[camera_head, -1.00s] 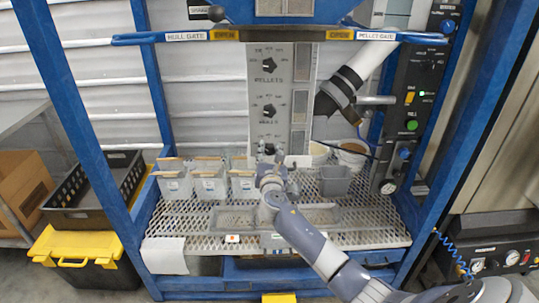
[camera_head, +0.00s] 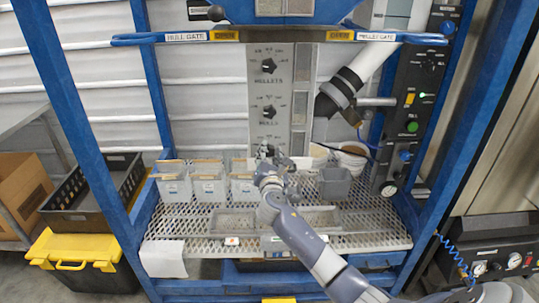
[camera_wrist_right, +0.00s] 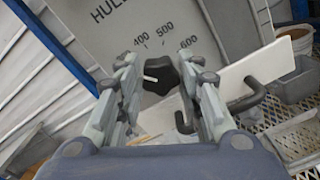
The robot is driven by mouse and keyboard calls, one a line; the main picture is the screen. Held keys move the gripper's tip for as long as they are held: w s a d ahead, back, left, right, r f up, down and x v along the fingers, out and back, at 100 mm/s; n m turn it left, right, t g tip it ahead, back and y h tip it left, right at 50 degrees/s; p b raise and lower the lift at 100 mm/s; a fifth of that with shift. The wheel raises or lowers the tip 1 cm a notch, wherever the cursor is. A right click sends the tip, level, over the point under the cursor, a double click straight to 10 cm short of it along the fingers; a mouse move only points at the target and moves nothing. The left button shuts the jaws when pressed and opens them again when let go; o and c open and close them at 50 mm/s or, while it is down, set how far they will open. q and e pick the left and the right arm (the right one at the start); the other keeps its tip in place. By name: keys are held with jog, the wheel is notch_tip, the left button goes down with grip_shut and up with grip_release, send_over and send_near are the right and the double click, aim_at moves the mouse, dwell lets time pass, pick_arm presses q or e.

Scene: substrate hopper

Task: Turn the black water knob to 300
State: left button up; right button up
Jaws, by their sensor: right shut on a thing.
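The black water knob (camera_wrist_right: 163,76) sits on the grey dial panel (camera_head: 282,92), below the HULLS label. In the right wrist view it is star-shaped, with a white mark at its left side. The numbers 400, 500 and 600 show above it; lower numbers are hidden behind the left finger. My right gripper (camera_head: 270,172) reaches up to the foot of the panel. In the wrist view its fingers stand on either side of the knob, shut on it. In the head view the gripper hides most of the knob's surroundings. My left gripper is not in view.
Two other black knobs, (camera_head: 268,65) and (camera_head: 268,112), are higher on the panel. White bins (camera_head: 208,188) stand left on the mesh shelf (camera_head: 375,228), a grey bin (camera_head: 335,183) right. A white plate (camera_wrist_right: 235,85) and a black hook (camera_wrist_right: 248,96) are close to the right finger.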

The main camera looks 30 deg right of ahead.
jog(key=o, duration=1.1)
jog(key=shift+c, duration=0.2)
jog(key=v, duration=1.2)
jog(key=shift+d, duration=0.1)
